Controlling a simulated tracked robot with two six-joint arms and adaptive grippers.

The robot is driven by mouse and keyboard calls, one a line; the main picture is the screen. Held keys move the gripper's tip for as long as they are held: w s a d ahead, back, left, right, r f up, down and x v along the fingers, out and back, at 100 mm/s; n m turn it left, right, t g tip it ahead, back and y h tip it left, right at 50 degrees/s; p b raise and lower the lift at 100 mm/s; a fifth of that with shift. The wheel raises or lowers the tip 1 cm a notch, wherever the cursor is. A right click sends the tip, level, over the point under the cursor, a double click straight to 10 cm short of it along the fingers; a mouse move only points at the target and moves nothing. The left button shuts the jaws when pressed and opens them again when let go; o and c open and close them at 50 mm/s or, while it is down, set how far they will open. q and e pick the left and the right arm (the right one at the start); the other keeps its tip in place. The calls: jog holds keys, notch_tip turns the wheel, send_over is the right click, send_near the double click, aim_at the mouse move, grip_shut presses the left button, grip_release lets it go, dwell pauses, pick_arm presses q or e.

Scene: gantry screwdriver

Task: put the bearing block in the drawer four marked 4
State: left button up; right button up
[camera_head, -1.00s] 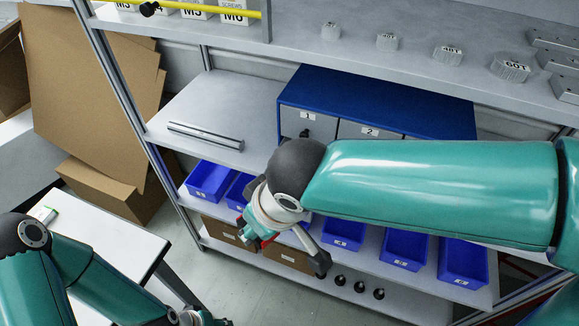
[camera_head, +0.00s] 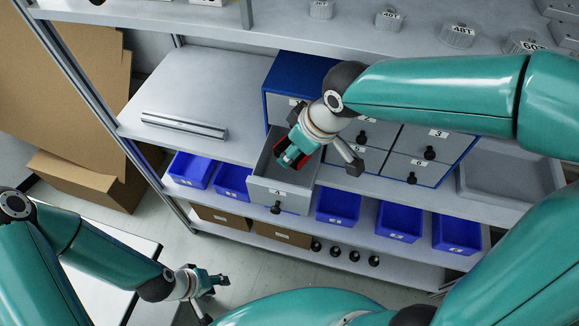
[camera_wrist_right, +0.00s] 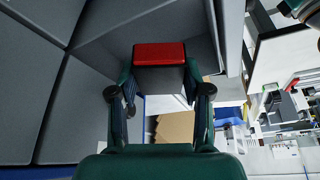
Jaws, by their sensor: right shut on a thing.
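Drawer four (camera_head: 283,201), grey with a label 4 and black knob, stands pulled out at the lower left of the blue cabinet (camera_head: 289,76). My right gripper (camera_head: 289,152) is over its open inside, tilted down. In the right wrist view it is shut on a grey piece with a red part above it, which I take as the bearing block (camera_wrist_right: 162,79). In the head view the block is mostly hidden by the gripper. My left gripper (camera_head: 214,284) is low at the left, away from the shelf; its fingers are too small to judge.
The other drawers, such as drawer 3 (camera_head: 436,136), are shut. Blue bins (camera_head: 338,207) and black knobs stand below. A grey tray (camera_head: 505,172) is right of the cabinet. A metal rail (camera_head: 184,126) lies on the left shelf. The upper shelf holds gears (camera_head: 458,36).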

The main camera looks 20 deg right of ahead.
aim_at(287, 175)
jog(key=f, duration=0.1)
jog(key=f+b, duration=0.1)
jog(key=f, duration=0.1)
jog(key=shift+a, duration=0.3)
jog(key=shift+w+f+b, duration=0.25)
jog(key=shift+f+b, duration=0.25)
jog(key=shift+s+f, duration=0.1)
jog(key=shift+f, duration=0.15)
notch_tip(287, 175, down, 4)
jog(key=b, duration=0.3)
jog(key=shift+a+r, duration=0.1)
jog(key=shift+w, duration=0.2)
pick_arm(q)
notch_tip(287, 175, down, 6)
jog(key=shift+a+f, duration=0.15)
pick_arm(e)
jog(key=shift+s, duration=0.1)
